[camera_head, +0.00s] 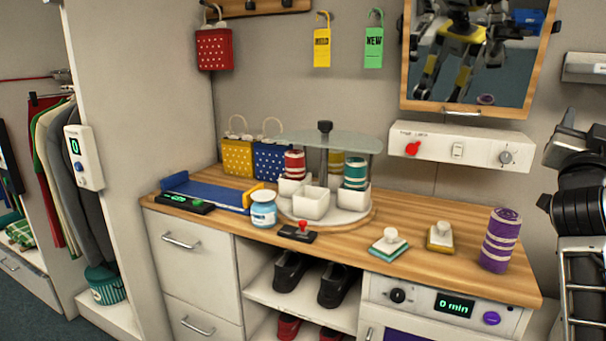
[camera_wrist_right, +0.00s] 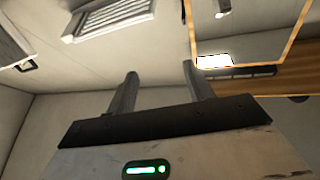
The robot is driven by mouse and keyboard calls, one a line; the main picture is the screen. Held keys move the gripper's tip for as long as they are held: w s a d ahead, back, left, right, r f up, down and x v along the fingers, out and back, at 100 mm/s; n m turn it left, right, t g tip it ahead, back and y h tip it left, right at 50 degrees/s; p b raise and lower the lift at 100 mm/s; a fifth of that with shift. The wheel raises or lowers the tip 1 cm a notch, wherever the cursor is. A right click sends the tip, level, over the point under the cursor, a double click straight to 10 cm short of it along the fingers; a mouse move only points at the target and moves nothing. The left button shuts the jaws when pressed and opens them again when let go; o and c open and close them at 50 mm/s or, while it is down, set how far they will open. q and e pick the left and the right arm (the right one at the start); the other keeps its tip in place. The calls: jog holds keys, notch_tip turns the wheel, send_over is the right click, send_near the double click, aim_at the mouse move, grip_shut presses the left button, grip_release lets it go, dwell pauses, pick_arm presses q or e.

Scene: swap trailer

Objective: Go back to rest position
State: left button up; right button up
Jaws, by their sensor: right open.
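My right gripper (camera_wrist_right: 160,69) shows in the right wrist view with its two fingers apart and nothing between them. It is up in the air, facing the ceiling and upper wall. In the head view, links of my right arm stand at the right edge, and I cannot make out the fingers there. My left gripper is not in view. My own body shows partly in the mirror (camera_head: 481,88).
The wooden counter (camera_head: 400,283) holds a carousel (camera_head: 335,218) with white cups, a purple striped roll (camera_head: 500,240), a blue jar (camera_head: 263,210) and two stamp-like blocks. A control panel (camera_head: 452,148) is on the wall. The air above the counter's front is clear.

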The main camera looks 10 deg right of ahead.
jog(key=s+d+r+n+h, duration=0.1)
jog(key=s+d+r+h, duration=0.1)
jog(key=s+d+r, duration=0.3)
jog(key=w+a+f+n+t+y, duration=0.2)
jog(key=w+a+f+n+y, duration=0.3)
jog(key=f, duration=0.4)
jog(key=w+a+f+n+t+y, duration=0.1)
jog(key=w+a+f+n+y, duration=0.2)
jog(key=a+f+n+y, duration=0.35)
jog(key=s+a+f+n+g+y, duration=0.15)
jog(key=a+f, duration=0.25)
jog(key=f, duration=0.6)
jog(key=s+a+f+n+g+y, duration=0.1)
jog(key=a+f+n+y, duration=0.15)
jog(key=a+f, duration=0.45)
jog(key=s+a+f+n+g+y, duration=0.1)
jog(key=s+a+f+g+y, duration=0.2)
jog(key=s+a+f, duration=0.55)
jog(key=s+a+f+n+g+y, duration=0.2)
jog(key=s+a+f+g+y, duration=0.2)
jog(key=s+f, duration=0.9)
jog(key=w+a+m+t, duration=0.1)
jog(key=w+a+m, duration=0.1)
jog(key=a+m, duration=0.3)
jog(key=a, duration=0.2)
jog(key=shift+a+r+m+t, duration=0.3)
jog(key=shift+a+m+t, duration=0.05)
jog(key=shift+a, duration=0.05)
jog(key=shift+w, duration=0.1)
